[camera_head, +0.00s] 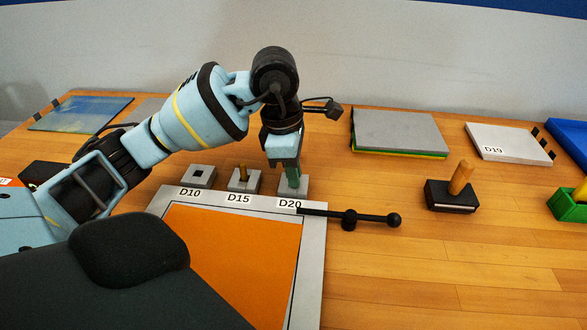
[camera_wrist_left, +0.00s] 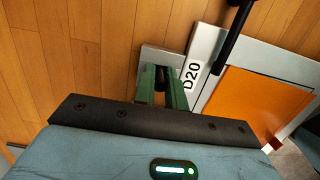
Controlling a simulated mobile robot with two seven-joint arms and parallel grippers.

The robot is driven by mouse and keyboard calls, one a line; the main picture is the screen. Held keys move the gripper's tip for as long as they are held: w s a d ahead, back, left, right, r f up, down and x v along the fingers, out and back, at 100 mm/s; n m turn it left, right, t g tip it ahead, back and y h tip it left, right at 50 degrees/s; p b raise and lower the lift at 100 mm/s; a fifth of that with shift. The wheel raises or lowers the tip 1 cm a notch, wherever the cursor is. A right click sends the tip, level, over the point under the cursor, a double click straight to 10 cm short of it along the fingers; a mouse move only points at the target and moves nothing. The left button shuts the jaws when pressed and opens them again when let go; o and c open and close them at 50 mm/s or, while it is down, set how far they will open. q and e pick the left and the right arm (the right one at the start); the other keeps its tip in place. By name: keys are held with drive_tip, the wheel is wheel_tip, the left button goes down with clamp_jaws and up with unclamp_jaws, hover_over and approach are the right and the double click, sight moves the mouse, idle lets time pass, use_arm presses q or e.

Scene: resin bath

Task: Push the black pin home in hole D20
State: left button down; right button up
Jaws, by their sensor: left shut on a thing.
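The hole D20 block (camera_head: 302,186) is a small grey square block behind the frame's back right corner, its label in front. My left gripper (camera_head: 291,184) points down onto this block, its green fingers at the block's top. In the left wrist view the grey D20 block (camera_wrist_left: 170,54) lies just beyond the green fingers (camera_wrist_left: 160,82). A dark thing between those fingers looks like the black pin (camera_wrist_left: 159,76), and the gripper is shut on it. The fingers hide the hole, so I cannot tell how deep the pin sits. My right gripper is not in view.
Blocks D10 (camera_head: 199,175) and D15 (camera_head: 244,181), the latter with a brass-coloured pin, stand to the left. A black lever with a ball end (camera_head: 372,218) juts right from the frame (camera_head: 313,240). A wooden-handled black block (camera_head: 452,195) stands right. The front right table is clear.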

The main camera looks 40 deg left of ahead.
use_arm(q)
drive_tip(key=shift+s+f+b, duration=0.25)
drive_tip(key=shift+f+b, duration=0.1)
drive_tip(key=shift+f, duration=0.4)
drive_tip(key=c, duration=1.6)
unclamp_jaws()
drive_tip(key=shift+o, duration=0.7)
drive_tip(key=shift+w+f, duration=0.1)
drive_tip(key=shift+d, duration=0.1)
drive_tip(key=shift+r+p, duration=0.3)
drive_tip(key=shift+r, duration=0.25)
wheel_tip(320, 180, up, 12)
drive_tip(key=a+p, duration=0.1)
drive_tip(key=shift+s+a+r+p, duration=0.25)
drive_tip(key=shift+s+a+p, duration=0.1)
drive_tip(key=shift+a+p, duration=0.05)
